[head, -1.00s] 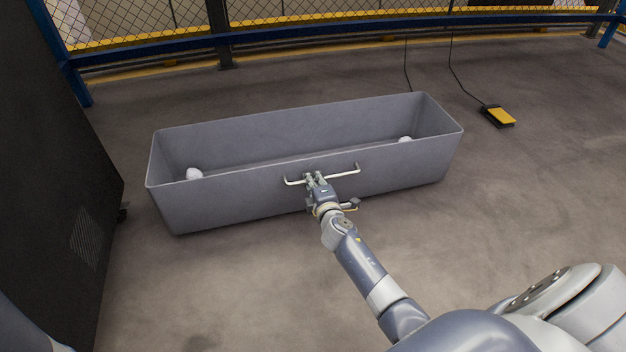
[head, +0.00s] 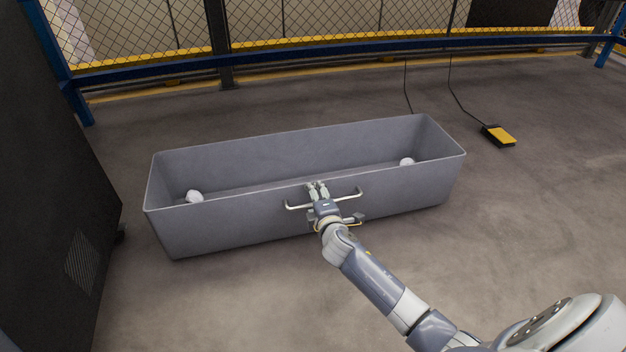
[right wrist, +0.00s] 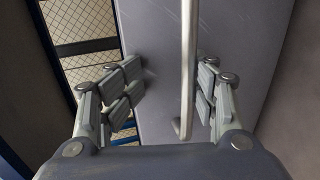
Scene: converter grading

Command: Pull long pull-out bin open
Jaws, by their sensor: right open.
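The long grey pull-out bin (head: 240,228) stands on the floor in the middle of the head view, with its open top showing. A pale bar handle (head: 347,194) runs along its front wall. My right gripper (head: 317,188) is at the middle of this handle. In the right wrist view the handle (right wrist: 188,65) runs between the spread fingers of my right gripper (right wrist: 165,92), close to the fingers at right. The fingers are open, not closed on the handle. My left gripper is not in view.
Two whitish lumps, one at left (head: 195,197) and one at right (head: 406,162), lie inside the bin. A dark cabinet (head: 60,200) stands at left. A yellow foot pedal (head: 498,135) lies behind at right. Floor in front of the bin is clear.

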